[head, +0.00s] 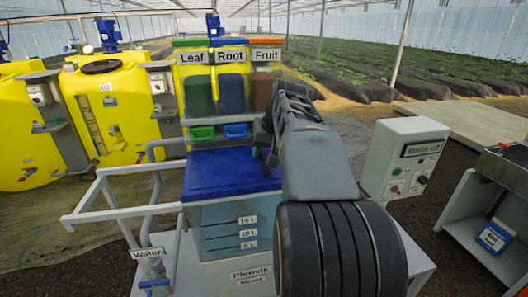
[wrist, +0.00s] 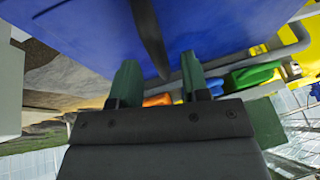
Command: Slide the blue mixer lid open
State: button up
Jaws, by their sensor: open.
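The blue mixer lid (head: 225,176) lies flat over the clear mixer tank (head: 220,232), which has level marks and pale blue liquid inside. In the wrist view the lid (wrist: 75,35) fills the upper part, with a dark bar-like handle (wrist: 148,38) across it. My gripper (head: 268,150) is at the lid's right rear part in the head view, where my arm hides the lid's right edge. In the wrist view my gripper's two green fingers (wrist: 158,75) are apart. The handle's end reaches between their tips. I cannot tell whether they touch it.
White rails (head: 120,213) extend left from the tank. A control box marked "Mains off" (head: 405,160) stands right. Yellow tanks (head: 110,105) stand left. A water valve (head: 153,284) is at front left.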

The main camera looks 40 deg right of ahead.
jog(key=shift+w+f, duration=0.15)
jog(key=shift+f, duration=0.15)
grip_shut()
dwell(0.3)
